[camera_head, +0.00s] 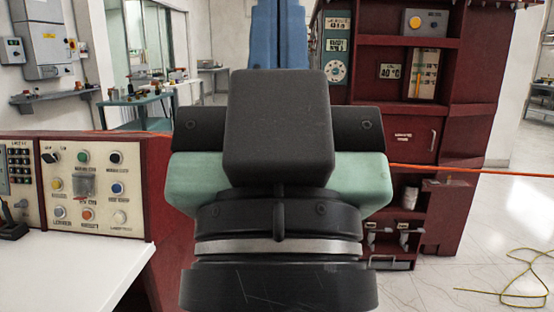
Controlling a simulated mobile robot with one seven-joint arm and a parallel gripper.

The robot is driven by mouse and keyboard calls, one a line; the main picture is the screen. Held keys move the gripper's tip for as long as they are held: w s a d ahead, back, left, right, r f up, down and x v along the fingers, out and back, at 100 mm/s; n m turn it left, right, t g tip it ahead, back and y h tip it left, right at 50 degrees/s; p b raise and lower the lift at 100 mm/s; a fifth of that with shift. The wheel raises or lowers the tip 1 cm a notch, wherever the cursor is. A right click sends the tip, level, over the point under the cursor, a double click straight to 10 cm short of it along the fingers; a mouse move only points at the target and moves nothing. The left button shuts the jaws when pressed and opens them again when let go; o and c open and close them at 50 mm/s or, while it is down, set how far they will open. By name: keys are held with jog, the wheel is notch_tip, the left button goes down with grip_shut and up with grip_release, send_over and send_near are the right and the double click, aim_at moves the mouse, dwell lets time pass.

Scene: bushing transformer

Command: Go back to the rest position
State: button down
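The end of my arm fills the middle of the head view, with a black round base, a grey ring, pale green side parts and a black block in front. My gripper (279,128) appears to be this upper part. I cannot make out its fingertips, so I cannot tell whether it is open or shut. Nothing is visibly held. The black block hides much of what lies behind it.
A control panel (98,188) with knobs and a white desktop (70,270) stand at left. A dark red cabinet (476,90) stands behind at right. An orange line (455,170) crosses the view. A yellow cable (515,280) lies on open floor at right.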

notch_tip(320, 180, up, 31)
jog(key=p, duration=2.8)
jog(key=shift+p, duration=0.35)
jog(key=shift+a, duration=0.1)
